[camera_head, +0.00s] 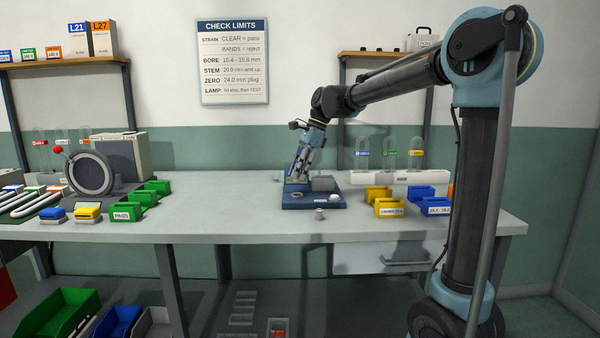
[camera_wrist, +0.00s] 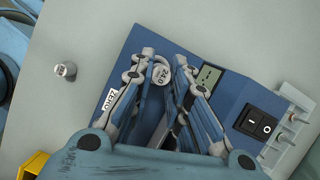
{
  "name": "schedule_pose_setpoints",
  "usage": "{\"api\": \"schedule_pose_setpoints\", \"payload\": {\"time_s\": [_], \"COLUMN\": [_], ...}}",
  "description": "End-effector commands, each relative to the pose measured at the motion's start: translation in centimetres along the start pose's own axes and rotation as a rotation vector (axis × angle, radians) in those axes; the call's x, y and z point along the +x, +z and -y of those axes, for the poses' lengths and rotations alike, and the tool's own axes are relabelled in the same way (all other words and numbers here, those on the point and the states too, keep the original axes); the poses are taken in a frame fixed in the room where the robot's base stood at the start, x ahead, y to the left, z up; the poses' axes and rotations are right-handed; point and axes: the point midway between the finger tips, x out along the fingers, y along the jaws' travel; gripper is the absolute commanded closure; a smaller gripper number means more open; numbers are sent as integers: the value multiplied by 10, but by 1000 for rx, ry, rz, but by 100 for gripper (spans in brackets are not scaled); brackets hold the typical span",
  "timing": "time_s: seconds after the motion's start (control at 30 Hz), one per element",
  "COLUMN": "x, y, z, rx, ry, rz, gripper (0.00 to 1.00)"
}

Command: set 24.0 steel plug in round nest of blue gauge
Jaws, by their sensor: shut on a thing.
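The steel plug (camera_wrist: 161,75), its top marked 24.0, sits between the fingertips of my gripper (camera_wrist: 163,62) in the wrist view. My gripper is shut on it. The blue gauge (camera_wrist: 140,40) lies directly below, with a small display (camera_wrist: 208,77), a black rocker switch (camera_wrist: 258,122) and a ZERO label (camera_wrist: 110,98). In the head view my gripper (camera_head: 296,178) is low over the left part of the gauge (camera_head: 318,206). The round nest is not clearly visible, and I cannot tell whether the plug touches it.
A second small steel plug (camera_wrist: 65,71) stands on the bench outside the gauge; it also shows in the head view (camera_head: 320,214). Yellow bins (camera_head: 388,208) and blue bins (camera_head: 435,206) stand to the right, green bins (camera_head: 128,211) to the left.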

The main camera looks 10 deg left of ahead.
Motion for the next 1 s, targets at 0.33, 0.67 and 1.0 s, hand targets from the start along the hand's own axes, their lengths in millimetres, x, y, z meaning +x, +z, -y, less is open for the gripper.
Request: {"api": "schedule_pose_setpoints", "payload": {"time_s": [0.33,0.67,1.0], "x": [14,31,46], "y": [-6,-13,-19], "z": [0,1,1], "rx": [0,0,0], "ry": [0,0,0], "rz": [0,0,0], "gripper": [100,100,100]}}
